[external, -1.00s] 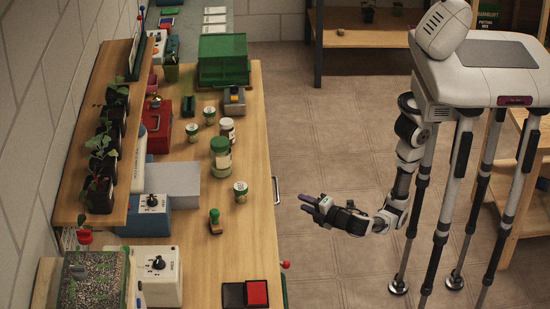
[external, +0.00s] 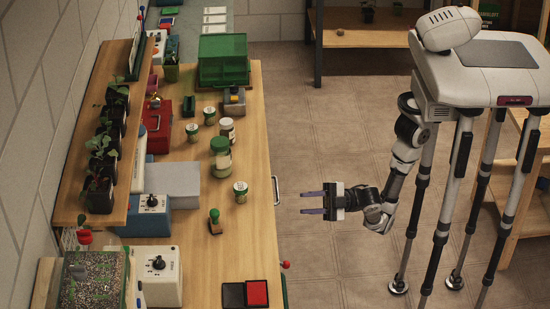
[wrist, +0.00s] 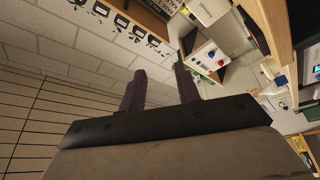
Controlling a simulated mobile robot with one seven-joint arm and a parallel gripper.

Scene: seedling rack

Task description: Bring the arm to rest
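My gripper (external: 312,201) is off the bench in the external view, over the open floor to the right of the bench's front edge. Its two dark purple fingers point left toward the bench and are apart, with nothing between them. In the wrist view my gripper (wrist: 160,90) also shows its two fingers spread and empty. My arm hangs bent below my white body at the right.
The wooden bench (external: 255,150) holds several green-lidded jars (external: 221,157), a stamp (external: 215,221), a red and black pad (external: 257,293) and a green crate (external: 224,60). Potted seedlings stand on the wall shelf (external: 70,190). The floor (external: 330,130) around my gripper is clear.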

